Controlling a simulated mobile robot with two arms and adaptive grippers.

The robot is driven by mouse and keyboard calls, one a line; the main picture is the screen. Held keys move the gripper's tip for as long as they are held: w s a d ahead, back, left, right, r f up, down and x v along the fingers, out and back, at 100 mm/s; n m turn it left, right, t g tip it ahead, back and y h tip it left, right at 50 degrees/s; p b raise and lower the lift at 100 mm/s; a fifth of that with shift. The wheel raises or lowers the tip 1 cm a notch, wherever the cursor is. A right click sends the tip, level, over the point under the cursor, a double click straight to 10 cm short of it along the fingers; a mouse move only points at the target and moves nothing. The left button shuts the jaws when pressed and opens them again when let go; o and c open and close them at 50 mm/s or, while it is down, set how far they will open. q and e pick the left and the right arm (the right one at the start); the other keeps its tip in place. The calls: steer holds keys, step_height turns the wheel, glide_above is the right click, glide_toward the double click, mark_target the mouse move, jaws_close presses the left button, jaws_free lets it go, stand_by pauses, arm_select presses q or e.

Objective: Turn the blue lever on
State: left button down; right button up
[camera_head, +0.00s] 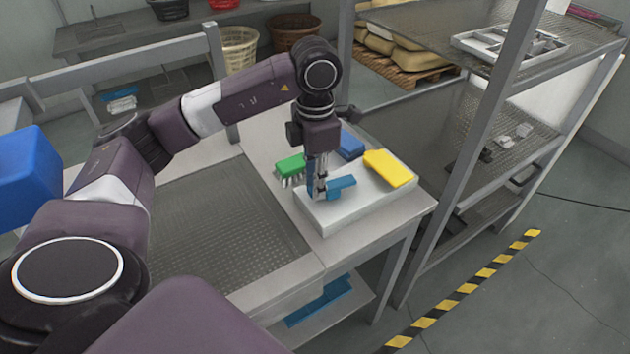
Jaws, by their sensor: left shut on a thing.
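No part that I can clearly identify as a blue lever shows. My left gripper (319,195) points down over a pale tray (328,222) on the bench. Its fingers are shut on a small blue piece (342,185), low over the tray's near left part. The piece's shape is partly hidden by the fingers, and I cannot tell if it touches the tray. A blue block (350,145) and a yellow block (388,168) lie at the tray's far side and right. My right gripper is not in view.
A green brush (290,166) lies left of the tray. A perforated metal panel (215,230) fills the bench's left. A wire shelf rack (455,190) stands close on the right. A large blue box (25,175) is at the left edge. Baskets (238,50) stand behind.

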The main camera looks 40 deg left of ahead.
arm_select(q)
steer(key=shift+r, duration=0.1)
steer(key=c, duration=1.7)
jaws_free()
step_height(320, 180, up, 12)
